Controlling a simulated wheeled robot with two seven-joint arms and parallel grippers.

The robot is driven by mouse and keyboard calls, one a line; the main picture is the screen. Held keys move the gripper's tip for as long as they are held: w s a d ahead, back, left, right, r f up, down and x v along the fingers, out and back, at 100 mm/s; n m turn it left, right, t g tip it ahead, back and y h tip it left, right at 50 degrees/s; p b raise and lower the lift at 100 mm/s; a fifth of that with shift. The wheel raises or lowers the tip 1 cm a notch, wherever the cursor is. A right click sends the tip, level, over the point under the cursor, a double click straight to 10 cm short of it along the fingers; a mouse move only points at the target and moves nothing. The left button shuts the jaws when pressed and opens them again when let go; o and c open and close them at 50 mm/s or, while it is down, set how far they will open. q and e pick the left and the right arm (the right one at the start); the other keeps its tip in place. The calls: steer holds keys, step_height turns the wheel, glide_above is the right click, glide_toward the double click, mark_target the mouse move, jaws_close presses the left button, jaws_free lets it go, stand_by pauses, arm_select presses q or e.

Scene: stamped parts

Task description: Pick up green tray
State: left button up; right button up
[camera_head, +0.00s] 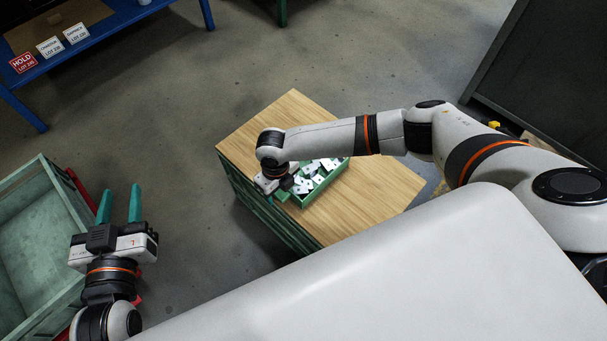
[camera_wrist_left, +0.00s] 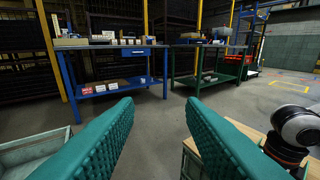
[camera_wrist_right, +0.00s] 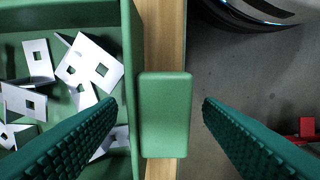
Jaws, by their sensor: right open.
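The green tray (camera_head: 327,183) holds several grey stamped parts with square holes and sits on a wooden-topped cabinet. In the right wrist view the tray wall (camera_wrist_right: 133,60) runs up the left side, with a flat green tab (camera_wrist_right: 166,115) sticking out from it. My right gripper (camera_wrist_right: 157,105) is open; its fingers are on either side of the tab, with gaps showing. In the head view my right gripper (camera_head: 277,190) is at the tray's left end, its fingertips mostly hidden. My left gripper (camera_head: 119,205) is open and empty, away from the tray; its fingers also show in the left wrist view (camera_wrist_left: 160,108).
The wooden cabinet top (camera_head: 375,205) is bare around the tray. A large pale green bin (camera_head: 40,255) stands at the left. A blue table (camera_head: 110,25) with signs is at the upper left. A dark panel (camera_head: 540,75) stands at the right. Grey floor lies between.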

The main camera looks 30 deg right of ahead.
steer(key=shift+f, duration=0.35)
steer(key=c, duration=1.1)
steer(key=shift+c, duration=0.9)
steer(key=shift+r, duration=0.25)
